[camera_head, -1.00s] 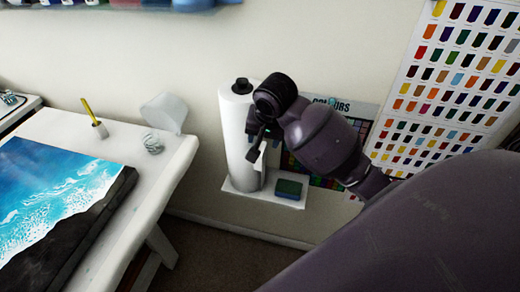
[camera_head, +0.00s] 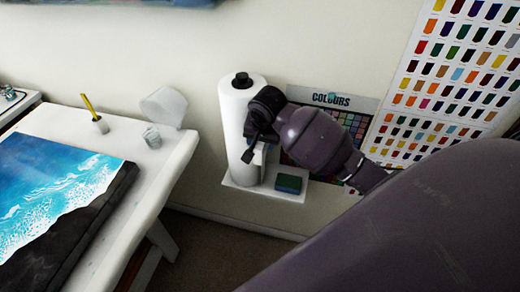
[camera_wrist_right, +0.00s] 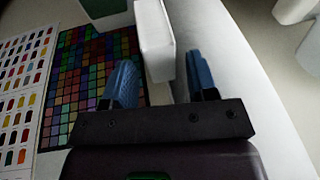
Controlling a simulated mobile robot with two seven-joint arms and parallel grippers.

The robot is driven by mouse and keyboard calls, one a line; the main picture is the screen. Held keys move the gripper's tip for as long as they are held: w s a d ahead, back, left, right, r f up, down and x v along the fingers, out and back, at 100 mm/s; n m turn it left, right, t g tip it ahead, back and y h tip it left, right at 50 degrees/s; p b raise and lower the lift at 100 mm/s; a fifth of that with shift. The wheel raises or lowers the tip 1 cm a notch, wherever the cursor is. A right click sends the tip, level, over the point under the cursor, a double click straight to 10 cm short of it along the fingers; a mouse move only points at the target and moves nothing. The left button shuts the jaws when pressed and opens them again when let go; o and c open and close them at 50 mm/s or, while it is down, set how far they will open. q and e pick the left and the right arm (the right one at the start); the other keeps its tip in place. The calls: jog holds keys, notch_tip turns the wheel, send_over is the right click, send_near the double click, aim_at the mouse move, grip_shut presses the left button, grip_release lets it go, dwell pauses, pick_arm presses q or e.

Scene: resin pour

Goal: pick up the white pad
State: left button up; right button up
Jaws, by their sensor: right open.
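The white pad (camera_wrist_right: 155,40) is a pale upright block in the right wrist view, between and just beyond the two blue fingers. In the head view a small part of the pad (camera_head: 259,158) shows below my right gripper, beside the white roll; the rest is hidden. My right gripper (camera_wrist_right: 160,64) is open, with one finger on each side of the pad's near end. Whether either finger touches it I cannot tell. In the head view the right gripper (camera_head: 254,148) points down in front of the roll. My left gripper is not in view.
The tall white roll (camera_head: 233,120) stands close beside the right gripper on a small white shelf (camera_head: 238,185). A green and blue sponge (camera_head: 289,184) lies on the shelf. A colour chart (camera_head: 352,120) hangs behind. A white table (camera_head: 175,155) with a sea painting is at left.

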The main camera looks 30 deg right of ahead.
jog(key=shift+x, duration=0.9)
jog(key=c, duration=0.8)
jog(key=shift+c, duration=0.2)
jog(key=shift+r, duration=0.3)
grip_shut()
jog(key=w+v, duration=0.3)
jog(key=v, duration=1)
jog(key=w+r+v, duration=0.1)
jog(key=w+v, duration=0.1)
jog(key=v, duration=1.2)
jog(key=shift+w+d+r, duration=0.2)
jog(key=shift+w+r, duration=0.15)
jog(key=shift+r, duration=0.05)
